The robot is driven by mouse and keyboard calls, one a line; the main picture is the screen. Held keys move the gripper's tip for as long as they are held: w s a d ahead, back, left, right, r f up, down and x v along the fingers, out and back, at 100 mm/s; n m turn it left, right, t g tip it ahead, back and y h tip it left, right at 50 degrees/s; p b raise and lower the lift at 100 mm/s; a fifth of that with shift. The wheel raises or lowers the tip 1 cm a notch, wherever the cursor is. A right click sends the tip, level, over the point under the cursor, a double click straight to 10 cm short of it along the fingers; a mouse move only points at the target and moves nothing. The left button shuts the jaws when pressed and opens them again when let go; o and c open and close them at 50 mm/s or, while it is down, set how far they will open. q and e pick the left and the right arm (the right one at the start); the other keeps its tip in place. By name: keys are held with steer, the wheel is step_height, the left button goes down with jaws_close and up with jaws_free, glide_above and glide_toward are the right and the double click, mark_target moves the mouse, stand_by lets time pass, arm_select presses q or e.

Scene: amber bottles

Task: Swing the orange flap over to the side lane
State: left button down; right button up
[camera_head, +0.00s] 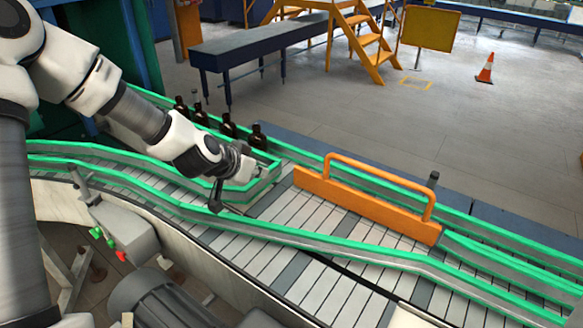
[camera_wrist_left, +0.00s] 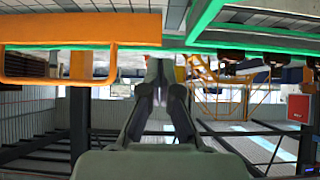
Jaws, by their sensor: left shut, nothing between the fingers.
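The orange flap (camera_head: 365,206) is a long bar with a raised loop handle (camera_head: 380,178). In the head view it stands over the slatted conveyor, slanting from upper left to lower right near the far green rail. In the left wrist view the flap (camera_wrist_left: 60,64) shows upside down at the left. My left gripper (camera_head: 255,171) is shut and empty, over the conveyor just left of the flap's left end, apart from it in the head view. Its shut fingers also show in the left wrist view (camera_wrist_left: 160,82). My right gripper is not in view.
Several dark amber bottles (camera_head: 228,126) stand in a row in the lane behind the left gripper. Green-topped rails (camera_head: 330,243) border the lanes. A dark post (camera_head: 432,182) stands by the flap's right end. The slats (camera_head: 305,215) left of the flap are bare.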

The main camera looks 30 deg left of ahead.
arm_select(q)
steer(key=b, duration=0.1)
glide_toward(295, 171)
step_height(295, 171, down, 3)
steer(key=w, duration=0.1)
steer(key=w+p, duration=0.1)
steer(key=w, duration=0.1)
steer(key=w+d+f+p, duration=0.1)
steer(key=shift+w, duration=0.3)
steer(key=shift+f, duration=0.1)
